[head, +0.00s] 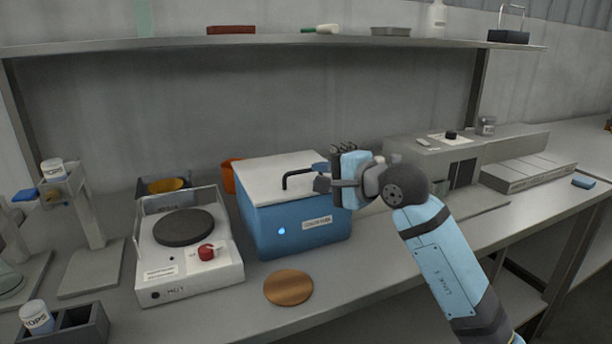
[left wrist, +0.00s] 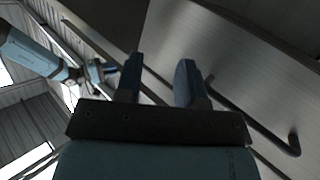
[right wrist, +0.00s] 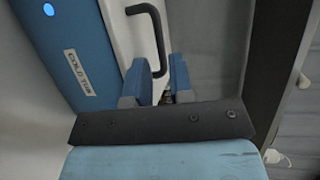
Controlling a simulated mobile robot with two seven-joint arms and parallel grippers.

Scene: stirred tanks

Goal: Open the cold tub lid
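The cold tub (head: 295,228) is a blue box with a small lit blue light and a label on its front. Its pale lid (head: 270,173) lies flat and closed on top, with a black bar handle (head: 298,173) near the right side. My right gripper (head: 322,176) is at the right end of the handle. In the right wrist view the handle (right wrist: 157,35) reaches down to the gap between the two blue fingers (right wrist: 157,80), which stand apart; contact cannot be told. My left gripper (left wrist: 158,80) is open and empty, outside the head view.
A hot plate (head: 188,265) stands left of the tub, and a round wooden disc (head: 288,287) lies in front. An orange container (head: 229,176) is behind the tub's left side. A shelf (head: 270,43) runs above. A grey bench unit (head: 425,155) stands to the right.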

